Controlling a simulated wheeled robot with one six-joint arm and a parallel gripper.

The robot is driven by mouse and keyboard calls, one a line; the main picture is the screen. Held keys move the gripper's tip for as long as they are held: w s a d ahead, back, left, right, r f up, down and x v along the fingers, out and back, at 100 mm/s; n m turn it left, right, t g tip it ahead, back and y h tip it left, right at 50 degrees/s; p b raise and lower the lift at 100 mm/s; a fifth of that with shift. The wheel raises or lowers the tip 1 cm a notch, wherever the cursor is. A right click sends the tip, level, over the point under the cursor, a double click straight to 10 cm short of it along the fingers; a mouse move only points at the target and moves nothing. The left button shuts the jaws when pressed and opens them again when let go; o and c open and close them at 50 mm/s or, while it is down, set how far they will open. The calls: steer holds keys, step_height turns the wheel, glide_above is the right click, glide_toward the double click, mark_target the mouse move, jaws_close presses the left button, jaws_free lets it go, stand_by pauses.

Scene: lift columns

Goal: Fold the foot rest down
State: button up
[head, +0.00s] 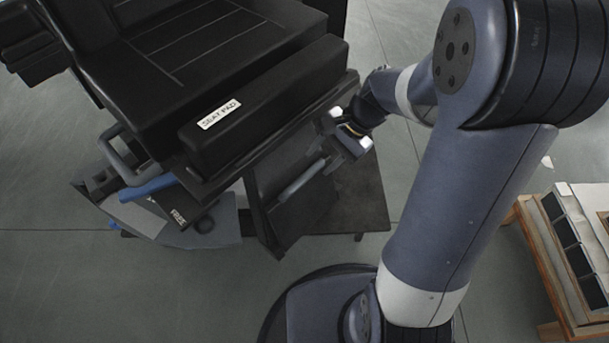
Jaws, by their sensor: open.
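A black chair carries a seat pad (262,105) with a white "SEAT PAD" label. Below its front edge is a dark panel, which looks like the foot rest (275,205), with a grey bar (303,180) along it. The panel looks steeply tilted, though its exact angle is hard to tell. My gripper (345,138) is open beside the chair's right front corner, close to the upper right end of the bar. I cannot tell whether the bar is between the fingers or they touch it.
A blue lever (147,188) and a grey handle (122,158) are at the chair's left, near a part marked "FREE" (179,216). A dark base plate (360,195) lies under the foot rest. A wooden rack (545,265) stands at the right. Grey floor between is clear.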

mark_target(304, 178)
steer(key=b+x, duration=0.2)
steer(key=x, duration=0.5)
steer(key=shift+f, duration=0.2)
steer(key=shift+c, duration=0.3)
jaws_close()
